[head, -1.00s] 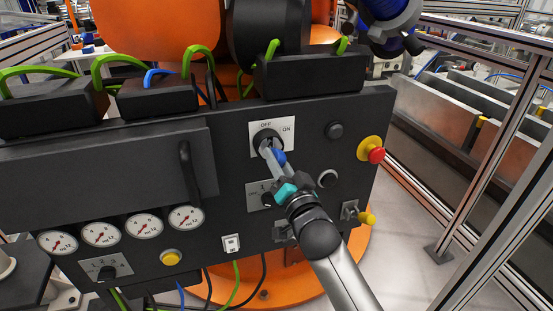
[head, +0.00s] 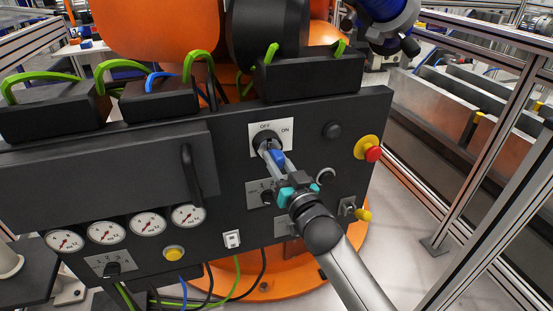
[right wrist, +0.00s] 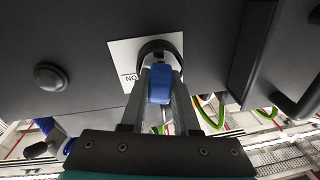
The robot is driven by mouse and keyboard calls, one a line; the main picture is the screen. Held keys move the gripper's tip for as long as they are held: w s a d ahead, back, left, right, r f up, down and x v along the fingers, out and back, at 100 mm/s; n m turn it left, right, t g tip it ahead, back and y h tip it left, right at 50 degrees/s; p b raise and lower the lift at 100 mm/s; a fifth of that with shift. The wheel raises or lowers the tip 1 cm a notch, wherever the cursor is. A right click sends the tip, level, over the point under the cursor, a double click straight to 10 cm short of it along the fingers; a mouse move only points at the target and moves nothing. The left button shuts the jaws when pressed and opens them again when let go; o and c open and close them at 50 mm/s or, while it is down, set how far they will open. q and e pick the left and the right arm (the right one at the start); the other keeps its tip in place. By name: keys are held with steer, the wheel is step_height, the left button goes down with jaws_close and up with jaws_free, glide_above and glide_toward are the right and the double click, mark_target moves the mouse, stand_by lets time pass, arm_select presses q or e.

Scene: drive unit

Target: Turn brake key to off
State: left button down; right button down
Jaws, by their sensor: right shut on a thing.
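The brake key has a blue part (head: 278,157), which hangs at a round black lock (head: 266,138) on a white plate (head: 284,127) marked OFF and ON. My right gripper (head: 266,148) reaches up from the lower right, its two fingertips at the lock, shut on the key. In the right wrist view the blue part (right wrist: 160,84) shows between the two grey fingers, just below the lock (right wrist: 158,49). The ON mark is readable there at the left of the plate (right wrist: 124,63); the key's gripped part is mostly hidden. My left gripper is not in view.
The dark panel also bears a black button (head: 332,130), a red and yellow emergency stop (head: 372,152), a selector (head: 265,197) below the key and several gauges (head: 107,232). A black handle (head: 189,172) stands out left of the plate. A metal frame (head: 470,150) rises at right.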

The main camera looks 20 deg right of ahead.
steer(key=shift+r+n+p, duration=0.15)
steer(key=shift+n+p, duration=0.6)
steer(key=shift+n, duration=0.15)
steer(key=shift+n+p, duration=0.35)
steer(key=shift+n, duration=0.35)
steer(key=c, duration=0.6)
jaws_free()
steer(key=s+p, duration=0.1)
steer(key=s, duration=0.4)
steer(key=s+d+p, duration=0.1)
steer(key=s, duration=0.4)
steer(key=s+d+f+p, duration=0.1)
steer(key=s, duration=0.4)
steer(key=shift+d, duration=0.15)
